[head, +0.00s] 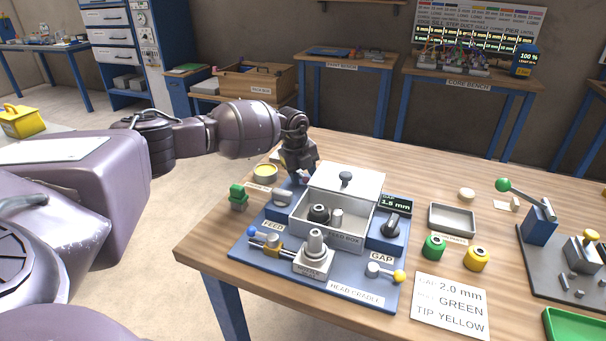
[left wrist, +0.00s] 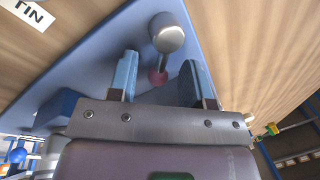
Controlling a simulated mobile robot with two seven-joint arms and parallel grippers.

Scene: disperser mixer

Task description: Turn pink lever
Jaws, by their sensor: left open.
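The pink lever has a round silver hub (left wrist: 167,33), a short rod and a pink ball knob (left wrist: 158,77). In the left wrist view the knob lies between the two fingers of my left gripper (left wrist: 157,82), with a gap to each finger. In the head view my left gripper (head: 303,172) points down at the back left of the blue base plate (head: 246,250). The gripper is open. My right gripper is out of view.
The feed box (head: 350,239) with its tilted lid (head: 346,180) stands close right of the gripper. A blue-knobbed lever (head: 254,232) is in front.

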